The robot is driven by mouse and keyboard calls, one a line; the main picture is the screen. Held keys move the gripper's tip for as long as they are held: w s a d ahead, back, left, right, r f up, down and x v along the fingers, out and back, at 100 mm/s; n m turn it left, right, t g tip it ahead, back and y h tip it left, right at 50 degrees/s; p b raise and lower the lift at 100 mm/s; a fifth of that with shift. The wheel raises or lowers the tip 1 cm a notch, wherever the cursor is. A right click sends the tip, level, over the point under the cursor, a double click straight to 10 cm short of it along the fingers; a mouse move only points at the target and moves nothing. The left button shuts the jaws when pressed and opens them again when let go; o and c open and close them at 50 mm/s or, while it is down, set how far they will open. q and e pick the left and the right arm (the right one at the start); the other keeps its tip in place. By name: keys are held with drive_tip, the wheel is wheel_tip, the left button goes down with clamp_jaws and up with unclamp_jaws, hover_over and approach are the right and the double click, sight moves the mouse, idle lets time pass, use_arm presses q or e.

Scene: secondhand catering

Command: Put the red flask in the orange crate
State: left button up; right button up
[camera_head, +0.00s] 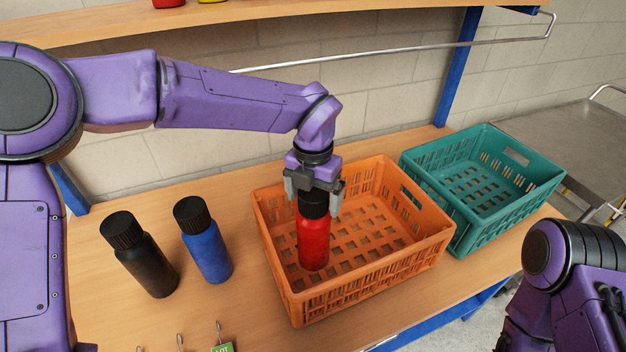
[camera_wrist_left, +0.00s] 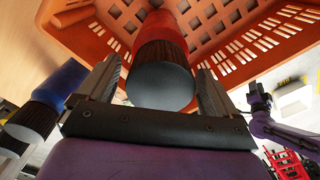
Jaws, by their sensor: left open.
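The red flask (camera_head: 313,243) with a black cap stands upright inside the orange crate (camera_head: 433,251), toward its left side. My left gripper (camera_head: 315,203) is over the flask, with its two fingers apart on either side of the black cap. In the left wrist view the cap's round top (camera_wrist_left: 160,86) lies between the open fingers, with a gap on each side. The orange crate's wall also shows in that view (camera_wrist_left: 85,38). My right arm shows at the lower right of the head view, but its gripper is out of frame.
A black flask (camera_head: 150,270) and a blue flask (camera_head: 208,248) stand on the wooden table (camera_head: 225,315) left of the crate. An empty teal crate (camera_head: 520,205) stands to the right. A shelf (camera_head: 240,17) runs above the back.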

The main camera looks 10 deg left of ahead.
use_arm(q)
wheel_tip(320, 180, up, 10)
drive_tip(key=shift+s+r+b, duration=0.1)
drive_tip(key=shift+r+b, duration=0.1)
drive_tip(key=shift+b, duration=0.15)
drive_tip(key=shift+r, duration=0.1)
